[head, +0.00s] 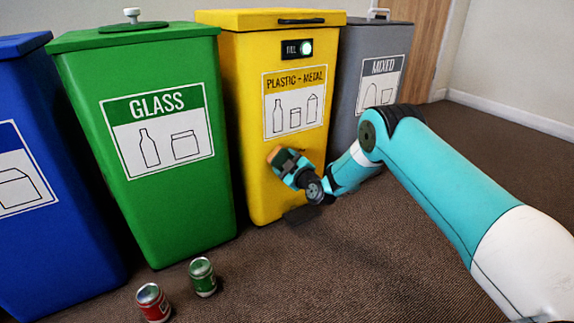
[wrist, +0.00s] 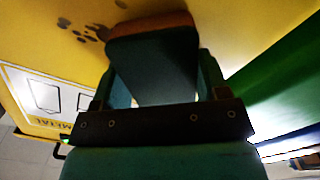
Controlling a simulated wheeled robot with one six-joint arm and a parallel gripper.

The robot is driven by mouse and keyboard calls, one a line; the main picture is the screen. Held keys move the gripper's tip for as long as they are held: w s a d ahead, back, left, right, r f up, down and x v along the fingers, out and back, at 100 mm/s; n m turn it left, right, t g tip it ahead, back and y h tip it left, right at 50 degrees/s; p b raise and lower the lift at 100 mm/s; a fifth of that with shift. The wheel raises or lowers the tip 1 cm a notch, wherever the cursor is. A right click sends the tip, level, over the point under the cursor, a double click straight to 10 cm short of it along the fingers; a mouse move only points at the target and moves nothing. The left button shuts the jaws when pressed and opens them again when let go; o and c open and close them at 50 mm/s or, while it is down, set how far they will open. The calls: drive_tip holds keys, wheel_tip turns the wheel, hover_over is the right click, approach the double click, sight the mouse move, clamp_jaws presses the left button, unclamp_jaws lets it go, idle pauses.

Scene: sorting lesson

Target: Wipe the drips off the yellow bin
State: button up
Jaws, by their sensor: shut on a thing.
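The yellow bin (head: 247,110) stands between the green and grey bins, with a "Plastic - Metal" label on its front. Dark drips (wrist: 83,31) show on its yellow face in the wrist view, close beside the sponge; I cannot make them out in the head view. My gripper (head: 286,163) is low in front of the yellow bin, below the label. It is shut on a sponge (wrist: 150,62), dark green with an orange-brown layer at its far end. The orange layer (head: 274,153) faces the bin. I cannot tell whether it touches the surface.
A blue bin (head: 62,235) and a green glass bin (head: 185,215) stand to the left, a grey mixed bin (head: 347,105) to the right. A red can (head: 153,303) and a green can (head: 202,277) stand on the brown carpet in front. The carpet at right is clear.

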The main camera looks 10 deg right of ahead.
sight(305, 151)
drive_tip(key=shift+w, duration=0.15)
drive_tip(key=shift+w+d+b, duration=0.5)
drive_tip(key=shift+d+b, duration=0.5)
drive_tip(key=shift+d, duration=0.5)
drive_tip(key=shift+w+d+b, duration=0.55)
drive_tip(key=shift+d+b, duration=0.4)
drive_tip(key=shift+d, duration=0.55)
drive_tip(key=shift+w+d+b, duration=0.5)
drive_tip(key=shift+d+b, duration=0.5)
drive_tip(key=shift+d, duration=0.85)
drive_tip(key=shift+c, duration=0.3)
drive_tip(key=shift+s+a+r+p, duration=0.1)
drive_tip(key=shift+s+a+p, duration=0.2)
drive_tip(key=shift+a, duration=0.75)
drive_tip(key=shift+s+a+p, duration=0.25)
drive_tip(key=shift+a, duration=0.75)
drive_tip(key=shift+s+a+r+p, duration=0.1)
drive_tip(key=shift+s+a+p, duration=0.2)
drive_tip(key=shift+a, duration=0.75)
drive_tip(key=shift+s+a+f+p, duration=0.1)
drive_tip(key=shift+s+a+p, duration=0.15)
drive_tip(key=shift+a, duration=0.35)
drive_tip(key=shift+s+a+p, duration=0.2)
drive_tip(key=shift+s+a, duration=0.05)
drive_tip(key=shift+a, duration=0.4)
drive_tip(key=shift+s+a+f+p, duration=0.1)
drive_tip(key=shift+s+a+p, duration=0.15)
drive_tip(key=shift+a, duration=0.35)
drive_tip(key=b+v, duration=0.3)
drive_tip(key=v, duration=0.3)
